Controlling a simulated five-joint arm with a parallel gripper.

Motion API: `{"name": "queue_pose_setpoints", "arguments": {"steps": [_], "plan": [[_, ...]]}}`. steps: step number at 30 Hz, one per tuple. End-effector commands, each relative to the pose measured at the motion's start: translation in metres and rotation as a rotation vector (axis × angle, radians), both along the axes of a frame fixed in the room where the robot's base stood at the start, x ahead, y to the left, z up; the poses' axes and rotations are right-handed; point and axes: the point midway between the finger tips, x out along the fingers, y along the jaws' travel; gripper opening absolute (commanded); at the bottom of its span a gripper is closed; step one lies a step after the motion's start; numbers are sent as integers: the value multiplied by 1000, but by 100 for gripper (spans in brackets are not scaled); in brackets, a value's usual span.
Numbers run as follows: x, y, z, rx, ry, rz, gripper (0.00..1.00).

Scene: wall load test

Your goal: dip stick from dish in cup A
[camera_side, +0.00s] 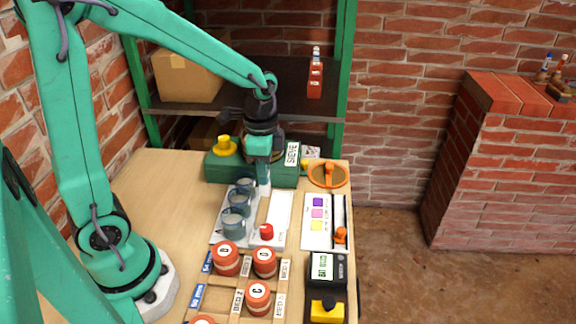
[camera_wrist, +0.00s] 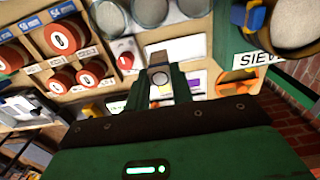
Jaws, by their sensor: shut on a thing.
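My gripper (camera_side: 262,166) points down over the back of a white tray (camera_side: 249,238). It is shut on a pale stick (camera_side: 264,189), whose lower end hangs near the tray; I cannot tell if it touches. The stick also shows between the fingers in the wrist view (camera_wrist: 159,62). Three grey-blue cups stand in a row left of the stick. The front cup (camera_side: 233,226) has a small mark like an A beside it; the middle cup (camera_side: 239,203) and back cup (camera_side: 245,185) stand behind it. I cannot make out a dish for certain; a white rectangle (camera_side: 280,212) lies right of the cups.
A red knob (camera_side: 266,232) stands on the tray's front. Several orange lettered canisters (camera_side: 225,257) stand in front. A green sieve box (camera_side: 228,168) is behind. A panel with coloured squares (camera_side: 317,215), an orange ring (camera_side: 328,175) and a black meter (camera_side: 324,270) are right.

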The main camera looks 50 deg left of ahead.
Motion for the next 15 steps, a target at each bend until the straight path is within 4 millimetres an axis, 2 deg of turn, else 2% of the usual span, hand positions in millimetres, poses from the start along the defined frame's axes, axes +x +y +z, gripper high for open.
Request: {"name": "queue_pose_setpoints", "arguments": {"steps": [7,15], "plan": [[-39,1,21,0,-3,0,10],[-76,1,33,0,-1,0,10]]}}
